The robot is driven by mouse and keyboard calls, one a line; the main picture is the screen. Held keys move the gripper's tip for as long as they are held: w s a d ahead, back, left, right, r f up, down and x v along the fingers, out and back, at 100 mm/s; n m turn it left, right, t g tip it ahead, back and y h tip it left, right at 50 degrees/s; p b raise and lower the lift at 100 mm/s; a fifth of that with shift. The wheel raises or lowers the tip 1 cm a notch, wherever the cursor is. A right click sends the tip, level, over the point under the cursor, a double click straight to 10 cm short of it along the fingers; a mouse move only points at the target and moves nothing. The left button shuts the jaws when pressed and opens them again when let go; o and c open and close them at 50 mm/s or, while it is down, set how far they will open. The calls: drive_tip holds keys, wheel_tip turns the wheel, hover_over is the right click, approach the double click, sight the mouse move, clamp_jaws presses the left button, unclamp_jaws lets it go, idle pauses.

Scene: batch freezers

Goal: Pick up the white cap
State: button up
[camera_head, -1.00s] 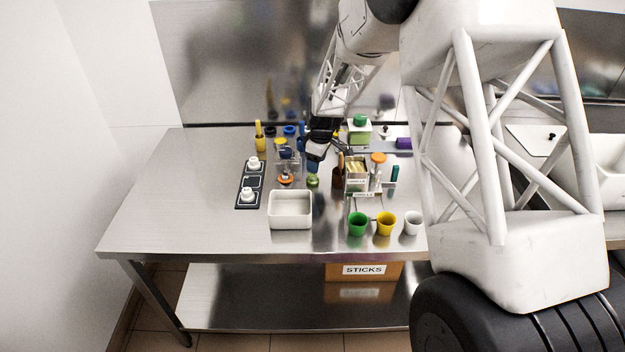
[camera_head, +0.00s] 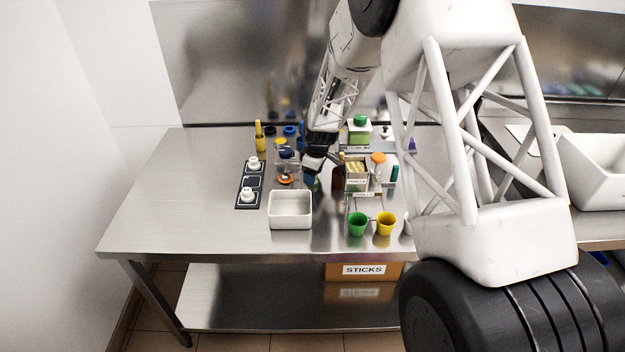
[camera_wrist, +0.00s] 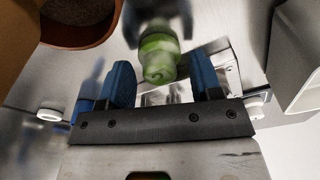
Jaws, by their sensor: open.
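Two white cap-like pieces stand on a black panel (camera_head: 242,204) at the left of the table: one at the back (camera_head: 253,163) and one at the front (camera_head: 248,195). I cannot tell which is the white cap. My gripper (camera_wrist: 162,82) is open, its blue fingers pointing toward a small green-topped item (camera_wrist: 159,57). That item shows between the fingers, with no clear contact. White round pieces also show in the wrist view, at left (camera_wrist: 49,115) and right (camera_wrist: 255,105).
A white bin (camera_head: 290,222) stands in front of my gripper. Green (camera_head: 358,225) and yellow (camera_head: 386,225) cups stand to its right. A brown bottle (camera_head: 338,178) and a labelled stick holder (camera_head: 357,182) are close on the right. The table's left side is clear.

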drive_tip(key=shift+f, duration=0.7)
drive_tip(key=c, duration=0.7)
drive_tip(key=shift+r, duration=0.15)
wheel_tip(320, 180, up, 10)
drive_tip(key=shift+f, duration=0.15)
drive_tip(key=shift+a, duration=0.1)
idle(0.7)
drive_tip(key=s+a+n, duration=0.1)
drive_tip(key=s+a, duration=0.1)
drive_tip(key=s, duration=0.3)
drive_tip(key=s+a+r+n, duration=0.1)
drive_tip(key=s+a+n, duration=0.1)
drive_tip(key=s, duration=0.3)
drive_tip(key=s+a+n, duration=0.1)
drive_tip(key=s+a, duration=0.1)
drive_tip(key=s, duration=0.3)
drive_tip(key=shift+s+a+r+n+g, duration=0.25)
drive_tip(key=shift+a+r+n+g, duration=0.05)
drive_tip(key=shift+a+n, duration=0.1)
